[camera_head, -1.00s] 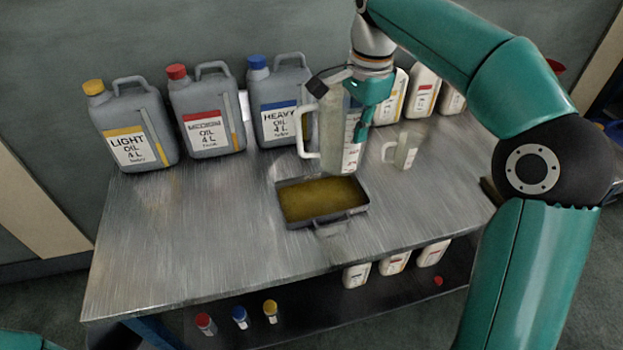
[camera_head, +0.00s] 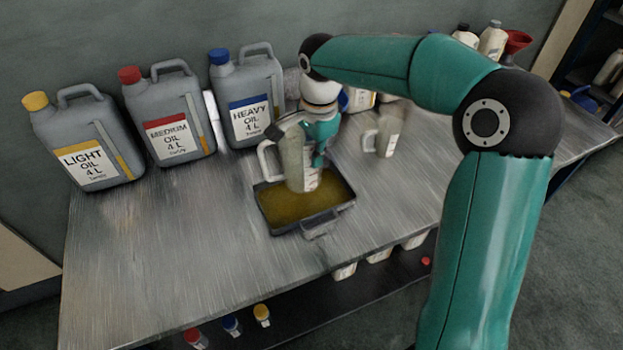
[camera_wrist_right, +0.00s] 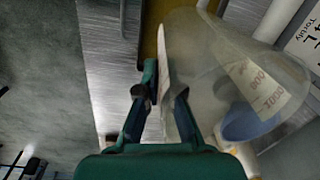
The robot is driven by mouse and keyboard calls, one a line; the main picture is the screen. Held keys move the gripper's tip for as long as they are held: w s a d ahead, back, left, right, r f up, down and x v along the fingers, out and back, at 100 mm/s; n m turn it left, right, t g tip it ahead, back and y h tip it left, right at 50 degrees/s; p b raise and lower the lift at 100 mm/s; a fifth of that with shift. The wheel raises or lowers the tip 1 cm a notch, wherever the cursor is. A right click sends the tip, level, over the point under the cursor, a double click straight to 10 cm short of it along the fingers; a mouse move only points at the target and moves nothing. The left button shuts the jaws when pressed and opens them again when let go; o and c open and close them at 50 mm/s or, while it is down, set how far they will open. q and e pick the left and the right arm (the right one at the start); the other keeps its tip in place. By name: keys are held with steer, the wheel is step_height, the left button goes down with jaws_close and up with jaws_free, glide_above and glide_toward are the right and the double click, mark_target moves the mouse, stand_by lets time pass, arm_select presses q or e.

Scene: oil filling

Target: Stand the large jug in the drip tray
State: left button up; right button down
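The large jug (camera_head: 294,158) is translucent, with a handle on its left and a white scale label. It looks roughly upright, and its lower end shows over the back part of the drip tray (camera_head: 284,228); I cannot tell whether it touches the bottom. The tray is dark, with yellow-brown oil and a front handle. My right gripper (camera_head: 318,150) is shut on the large jug from the right. In the right wrist view the jug (camera_wrist_right: 212,62) lies against the fingers (camera_wrist_right: 161,98). My left gripper is out of view.
Three grey oil cans, light (camera_head: 86,148), medium (camera_head: 170,122) and heavy (camera_head: 248,100), stand along the back left. A smaller jug (camera_head: 389,132) stands right of the tray. Bottles stand at the back right. The left front of the metal bench (camera_head: 165,250) is clear.

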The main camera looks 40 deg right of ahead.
step_height(320, 180, down, 7)
steer(key=c, duration=1.3)
jaws_free()
steer(key=shift+r, duration=0.1)
steer(key=r, duration=1.2)
steer(key=shift+s, duration=0.35)
